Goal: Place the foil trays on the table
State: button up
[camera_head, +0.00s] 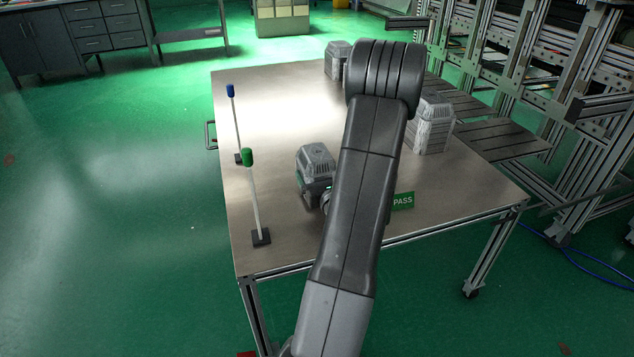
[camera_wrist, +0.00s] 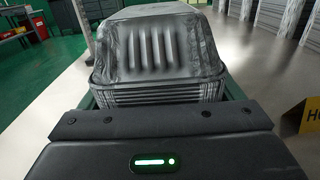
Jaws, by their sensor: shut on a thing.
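A grey stack of foil trays (camera_head: 315,160) is at the middle of the metal table (camera_head: 281,92), left of my arm. It fills the upper middle of the wrist view (camera_wrist: 160,52), directly in front of my gripper (camera_wrist: 165,105). My gripper is shut on this stack; its fingertips are mostly hidden by the stack and the gripper body. My arm hides most of the gripper in the head view. A second foil stack (camera_head: 432,125) stands at the table's right side. A third (camera_head: 337,60) stands at the far edge, partly behind my arm.
A post with a green top (camera_head: 253,195) and one with a blue top (camera_head: 235,125) stand along the table's left side. A green PASS sign (camera_head: 403,201) stands right of my arm. A metal frame rack (camera_head: 590,120) stands at the right.

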jog(key=shift+f, duration=0.9)
jog(key=shift+f, duration=0.1)
jog(key=shift+f+b, duration=0.15)
jog(key=shift+b, duration=0.25)
jog(key=o, duration=0.9)
jog(key=shift+r+p, duration=0.35)
jog(key=shift+p, duration=0.05)
jog(key=p+v, duration=0.1)
jog(key=v, duration=1.1)
jog(key=shift+f, duration=0.1)
